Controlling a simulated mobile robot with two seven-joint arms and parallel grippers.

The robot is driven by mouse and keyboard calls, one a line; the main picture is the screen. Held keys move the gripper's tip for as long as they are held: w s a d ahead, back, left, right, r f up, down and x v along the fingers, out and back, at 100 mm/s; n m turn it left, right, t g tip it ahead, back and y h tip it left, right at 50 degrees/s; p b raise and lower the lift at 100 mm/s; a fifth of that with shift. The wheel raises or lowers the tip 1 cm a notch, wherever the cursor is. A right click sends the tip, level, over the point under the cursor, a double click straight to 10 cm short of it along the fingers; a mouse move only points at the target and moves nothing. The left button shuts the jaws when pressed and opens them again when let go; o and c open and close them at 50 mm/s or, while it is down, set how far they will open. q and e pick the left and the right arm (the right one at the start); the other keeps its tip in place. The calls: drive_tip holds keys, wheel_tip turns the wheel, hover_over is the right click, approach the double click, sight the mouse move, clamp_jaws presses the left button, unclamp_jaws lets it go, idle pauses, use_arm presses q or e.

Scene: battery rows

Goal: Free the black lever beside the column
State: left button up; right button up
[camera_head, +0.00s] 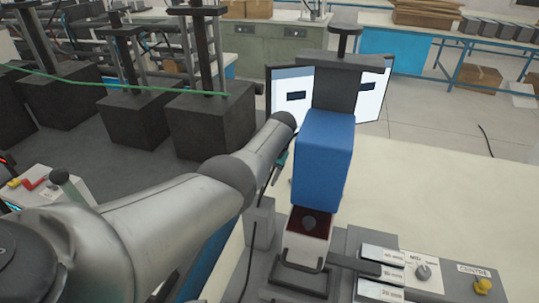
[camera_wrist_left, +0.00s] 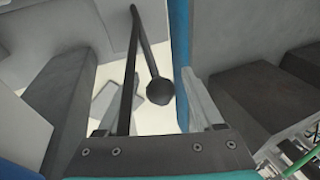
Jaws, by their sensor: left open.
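In the left wrist view a black lever (camera_wrist_left: 148,62) with a round black knob (camera_wrist_left: 160,91) shows between the two fingers of my left gripper (camera_wrist_left: 156,107). The fingers are apart and I see no clear contact with the knob. A thin dark strip (camera_wrist_left: 129,75) runs beside the lever on its left; I cannot tell whether it touches the lever. In the head view a press-like column with a blue block (camera_head: 323,155) stands right of my left arm. My left gripper is mostly hidden behind the arm's end there, and I cannot make out the lever.
Below the blue block is a dark red-lined recess (camera_head: 309,222) with a dark round piece. A control panel (camera_head: 425,270) with a knob and a yellow button stands at the lower right. Dark blocks with posts (camera_head: 210,120) stand at the left. The pale tabletop (camera_head: 440,190) is clear.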

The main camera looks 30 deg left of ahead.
use_arm(q)
drive_tip(key=p+v, duration=0.3)
drive_tip(key=v, duration=0.6)
drive_tip(key=shift+d+r, duration=0.2)
drive_tip(key=shift+r, duration=0.15)
